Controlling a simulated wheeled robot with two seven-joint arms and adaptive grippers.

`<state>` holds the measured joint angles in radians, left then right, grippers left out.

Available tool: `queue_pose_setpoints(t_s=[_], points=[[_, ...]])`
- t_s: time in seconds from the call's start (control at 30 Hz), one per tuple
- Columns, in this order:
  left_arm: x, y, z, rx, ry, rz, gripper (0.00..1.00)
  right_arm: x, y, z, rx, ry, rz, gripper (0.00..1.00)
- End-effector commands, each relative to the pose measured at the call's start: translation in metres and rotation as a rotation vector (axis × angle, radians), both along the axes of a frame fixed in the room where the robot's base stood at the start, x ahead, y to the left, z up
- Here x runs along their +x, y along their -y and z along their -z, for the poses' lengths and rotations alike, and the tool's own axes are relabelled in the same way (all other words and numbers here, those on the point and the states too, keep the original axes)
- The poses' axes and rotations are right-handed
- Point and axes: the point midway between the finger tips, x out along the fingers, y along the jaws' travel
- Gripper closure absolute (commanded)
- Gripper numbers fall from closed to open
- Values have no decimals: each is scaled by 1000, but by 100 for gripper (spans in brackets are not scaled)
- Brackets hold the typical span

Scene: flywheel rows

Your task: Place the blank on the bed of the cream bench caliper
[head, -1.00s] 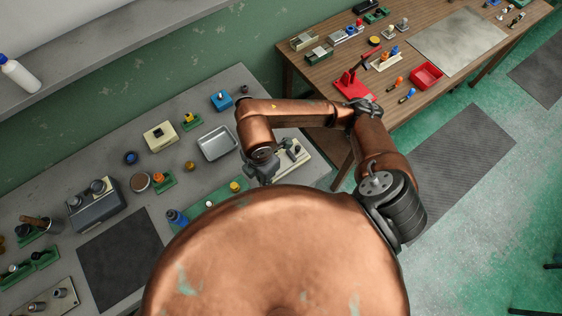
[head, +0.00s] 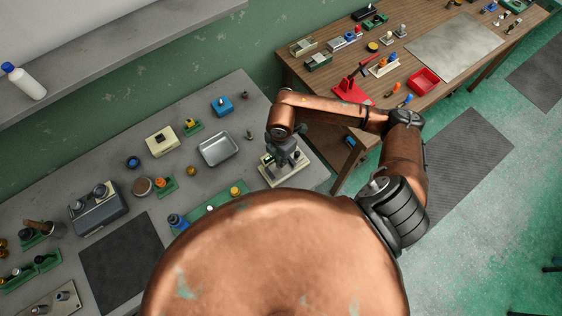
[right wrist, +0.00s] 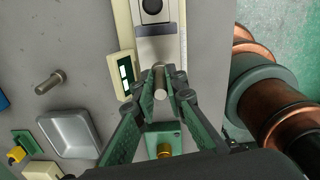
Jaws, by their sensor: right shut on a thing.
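The cream bench caliper (head: 290,176) stands near the right end of the grey bench. In the right wrist view its cream body (right wrist: 123,35) has a dark display, a grey bed and a scale strip. My right gripper (head: 284,156) is over the caliper. In the right wrist view its green-padded fingers (right wrist: 161,92) are shut on the blank (right wrist: 160,82), a small grey metal pin. The blank overlaps the caliper's near part; I cannot tell whether it touches the bed. In the head view my gripper hides the blank. My left gripper is not in view.
A similar metal pin (right wrist: 48,82) stands on the bench left of the caliper, near a grey metal tray (head: 219,149). A green fixture with a brass knob (right wrist: 164,150) is close to the fingers. Bare bench lies between.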

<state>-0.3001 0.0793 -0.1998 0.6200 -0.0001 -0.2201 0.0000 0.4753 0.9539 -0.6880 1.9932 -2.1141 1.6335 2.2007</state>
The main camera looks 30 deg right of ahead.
Motion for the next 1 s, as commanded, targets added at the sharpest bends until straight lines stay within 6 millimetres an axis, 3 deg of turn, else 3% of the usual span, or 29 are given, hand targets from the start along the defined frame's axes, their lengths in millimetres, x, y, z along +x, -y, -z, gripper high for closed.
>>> queue_pose_setpoints(t_s=[0.23, 0.6, 0.63, 0.87, 1.0], points=[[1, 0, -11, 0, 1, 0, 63, 1, 2, 31, 0, -1, 1, 100], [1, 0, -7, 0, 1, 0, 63, 1, 2, 38, -1, -1, 0, 100], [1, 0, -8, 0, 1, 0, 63, 1, 2, 37, -1, -1, 0, 86], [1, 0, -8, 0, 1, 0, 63, 1, 2, 36, -1, -1, 0, 71], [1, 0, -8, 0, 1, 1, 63, 1, 2, 36, -1, -1, 0, 71]])
